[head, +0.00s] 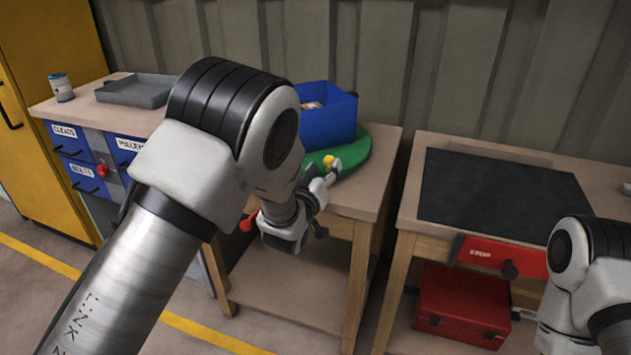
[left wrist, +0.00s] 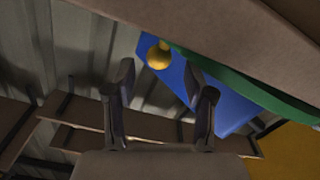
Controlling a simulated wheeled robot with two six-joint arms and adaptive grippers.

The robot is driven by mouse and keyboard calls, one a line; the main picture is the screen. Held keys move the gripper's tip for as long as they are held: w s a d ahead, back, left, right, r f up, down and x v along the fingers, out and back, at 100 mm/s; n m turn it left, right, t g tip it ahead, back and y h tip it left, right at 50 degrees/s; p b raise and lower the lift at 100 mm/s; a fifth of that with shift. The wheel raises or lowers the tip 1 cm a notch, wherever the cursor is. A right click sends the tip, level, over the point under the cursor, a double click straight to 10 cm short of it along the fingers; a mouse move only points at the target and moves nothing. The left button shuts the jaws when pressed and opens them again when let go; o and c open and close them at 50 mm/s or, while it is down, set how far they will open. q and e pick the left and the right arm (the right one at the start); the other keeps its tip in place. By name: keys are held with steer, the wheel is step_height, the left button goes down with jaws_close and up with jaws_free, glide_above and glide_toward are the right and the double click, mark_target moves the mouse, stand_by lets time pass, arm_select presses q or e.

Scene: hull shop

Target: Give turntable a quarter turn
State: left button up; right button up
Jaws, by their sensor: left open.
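The green turntable (head: 352,156) lies on the middle wooden bench, partly hidden behind my left arm. A blue bin (head: 328,122) stands on it with something small inside. A yellow knob (head: 328,160) sits near the turntable's front rim. My left gripper (head: 328,174) is open at the knob, in front of the rim. The turntable's green edge (left wrist: 245,85) and the blue bin (left wrist: 228,95) show behind. Contact cannot be told. My right gripper is out of view.
A red knob (head: 249,222) shows at the bench front beside my left wrist. A drawer unit at left carries a grey tray (head: 136,90) and a can (head: 61,87). The right bench has a dark mat (head: 505,194), a red stop panel (head: 500,255) and a red toolbox (head: 462,305) below.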

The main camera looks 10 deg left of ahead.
arm_select(q)
steer(key=s, duration=0.7)
steer(key=shift+s+a, duration=0.4)
